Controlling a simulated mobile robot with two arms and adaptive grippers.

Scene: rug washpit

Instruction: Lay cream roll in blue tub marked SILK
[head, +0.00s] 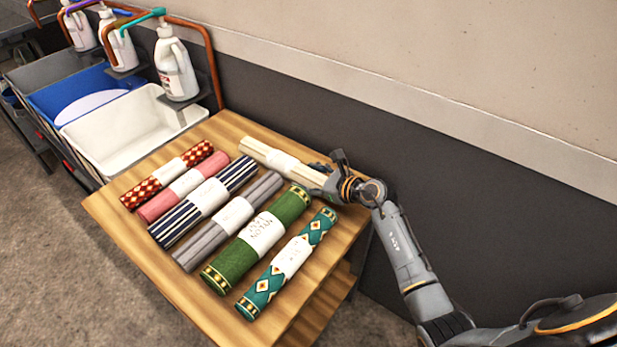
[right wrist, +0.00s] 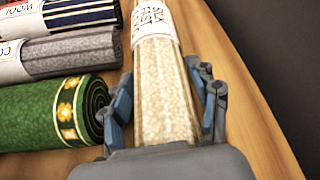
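The cream roll (head: 261,155) lies at the back edge of the wooden table, with a white label band. In the right wrist view the roll (right wrist: 165,95) runs between my fingers and its label partly reads SILK. My right gripper (head: 331,173) is at the roll's right end. Its fingers (right wrist: 165,90) stand on both sides of the roll, seemingly open; firm contact is not clear. The blue tub (head: 52,98) stands at the upper left, between a grey and a white tub; no SILK marking is readable. My left gripper is not in view.
Several other rolls lie on the table (head: 110,205); the green roll (head: 228,265) is close to the gripper's left in the wrist view. The white tub (head: 158,112) is nearest the table. White jugs (head: 172,70) and copper pipes stand behind the tubs. A wall runs along the back.

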